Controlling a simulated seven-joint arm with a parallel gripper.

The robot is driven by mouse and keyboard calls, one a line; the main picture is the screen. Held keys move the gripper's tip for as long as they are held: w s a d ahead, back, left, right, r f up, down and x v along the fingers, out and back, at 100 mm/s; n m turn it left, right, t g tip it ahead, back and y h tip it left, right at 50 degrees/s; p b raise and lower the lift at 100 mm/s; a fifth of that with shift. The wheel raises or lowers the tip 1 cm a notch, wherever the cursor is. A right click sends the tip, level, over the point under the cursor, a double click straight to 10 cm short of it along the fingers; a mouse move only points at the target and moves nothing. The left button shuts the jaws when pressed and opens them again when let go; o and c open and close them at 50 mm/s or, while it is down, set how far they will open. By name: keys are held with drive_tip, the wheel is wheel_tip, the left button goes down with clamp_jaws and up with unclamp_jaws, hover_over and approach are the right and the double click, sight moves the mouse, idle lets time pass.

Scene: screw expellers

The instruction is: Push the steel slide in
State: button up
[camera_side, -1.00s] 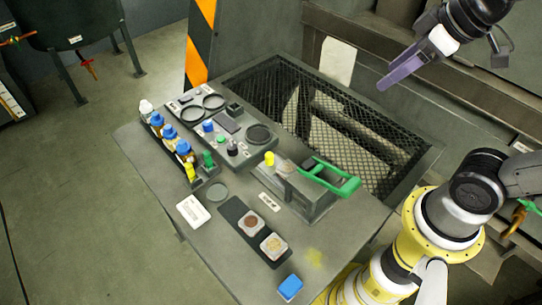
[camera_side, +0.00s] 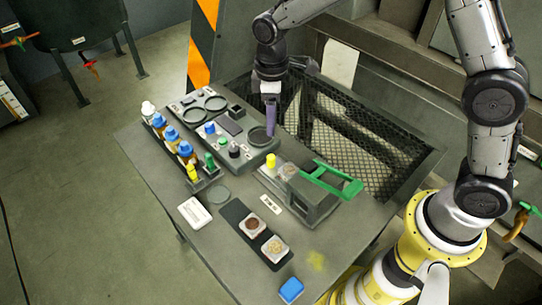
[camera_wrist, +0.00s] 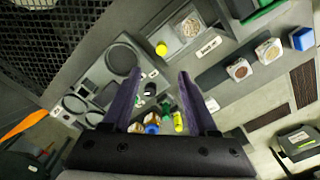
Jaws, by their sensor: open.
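The steel slide (camera_side: 267,172), a flat grey plate with a yellow knob (camera_side: 271,160), sticks out on the left of the grey housing (camera_side: 315,200) that carries a green handle (camera_side: 332,180). A pale patch of material (camera_side: 288,170) lies beside the knob. In the wrist view the slide (camera_wrist: 178,52) and its yellow knob (camera_wrist: 161,48) are beyond my fingertips. My gripper (camera_side: 270,122) points down, above the far part of the table, behind and apart from the knob. Its purple fingers (camera_wrist: 157,78) are spread and empty.
A grey holder panel (camera_side: 215,128) with rings and small knobs lies left of my gripper. Capped bottles (camera_side: 170,135) stand at the left edge. A dark tray (camera_side: 233,212) with two sample dishes and a blue block (camera_side: 291,290) lie in front. A mesh-covered opening (camera_side: 345,140) is behind.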

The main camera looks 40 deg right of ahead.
sight(271, 157)
wheel_tip(271, 157, down, 14)
drive_tip(key=shift+s+a, duration=0.1)
drive_tip(key=shift+a, duration=0.05)
idle(0.4)
clamp_jaws()
idle(1.4)
